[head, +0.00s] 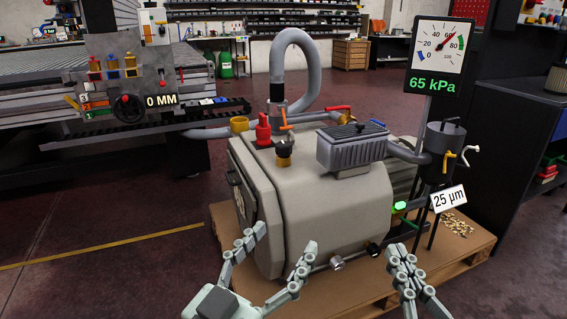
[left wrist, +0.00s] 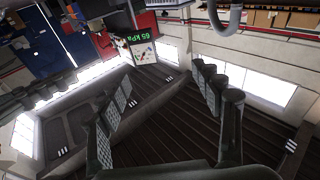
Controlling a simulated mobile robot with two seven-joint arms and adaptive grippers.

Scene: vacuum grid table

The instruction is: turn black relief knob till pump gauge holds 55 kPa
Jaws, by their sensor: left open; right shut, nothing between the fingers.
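The pump gauge (head: 447,48) stands on a post at the upper right of the head view, its red needle up and to the right. Its green readout (head: 433,84) says 65 kPa. The black relief knob (head: 284,148) sits on a brass base on top of the grey pump tank, just in front of a red knob. My left gripper (head: 284,240) is open and empty in front of the tank, below the black knob in the picture. My right gripper (head: 398,251) is shut and empty, lower right of the tank. The left wrist view shows the gauge readout (left wrist: 137,39) upside down.
The pump tank (head: 335,210) stands on a wooden pallet (head: 480,240). Near the knob are a red knob (head: 263,132), a tall grey hose (head: 318,75) and a finned box (head: 352,148). A filter canister (head: 441,145) stands right. Open floor lies left.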

